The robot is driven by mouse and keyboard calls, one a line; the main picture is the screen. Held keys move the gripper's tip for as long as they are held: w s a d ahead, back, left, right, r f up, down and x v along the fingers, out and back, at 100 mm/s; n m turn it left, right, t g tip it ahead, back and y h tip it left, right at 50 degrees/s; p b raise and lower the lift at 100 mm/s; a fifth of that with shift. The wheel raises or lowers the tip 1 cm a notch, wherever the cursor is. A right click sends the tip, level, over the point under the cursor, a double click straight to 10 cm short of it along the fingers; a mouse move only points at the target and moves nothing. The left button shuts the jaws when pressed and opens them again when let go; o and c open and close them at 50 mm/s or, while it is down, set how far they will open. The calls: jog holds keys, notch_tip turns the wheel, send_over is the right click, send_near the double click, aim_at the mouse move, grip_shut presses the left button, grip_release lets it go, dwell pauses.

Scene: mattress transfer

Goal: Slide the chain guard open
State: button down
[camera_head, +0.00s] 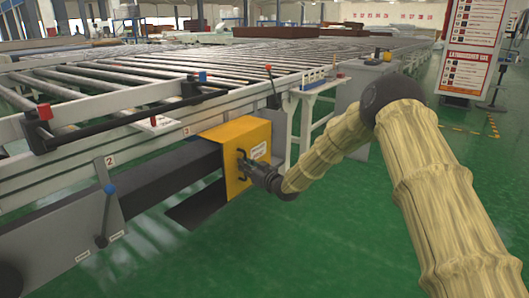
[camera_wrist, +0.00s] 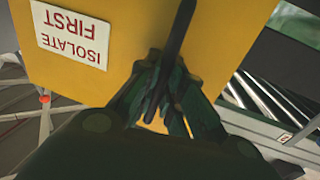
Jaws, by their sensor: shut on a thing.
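The chain guard (camera_head: 247,135) is a yellow box-like cover on the side of the roller conveyor, over a dark beam. A black handle is on its face, and the handle (camera_wrist: 181,32) shows as a dark bar in the wrist view. My gripper (camera_head: 246,165) is at that face, with my arm reaching in from the right. In the wrist view my gripper (camera_wrist: 172,92) is shut around the handle, its fingers hiding part of it. A white label reading "ISOLATE FIRST" (camera_wrist: 70,35) is on the yellow face, upside down in the wrist view.
The roller conveyor (camera_head: 130,85) stretches behind the guard. The dark beam (camera_head: 150,182) runs left from the guard. A grey cabinet (camera_head: 362,80) stands right. The green floor (camera_head: 300,240) in front is clear.

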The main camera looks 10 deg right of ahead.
jog(key=s+a+p, duration=0.5)
jog(key=s+a, duration=0.5)
jog(key=a, duration=0.1)
jog(key=shift+s+a, duration=0.2)
jog(key=shift+s, duration=0.05)
jog(key=c, duration=1.5)
grip_release()
jog(key=v, duration=1.2)
jog(key=shift+f, duration=0.1)
jog(key=shift+f, duration=0.1)
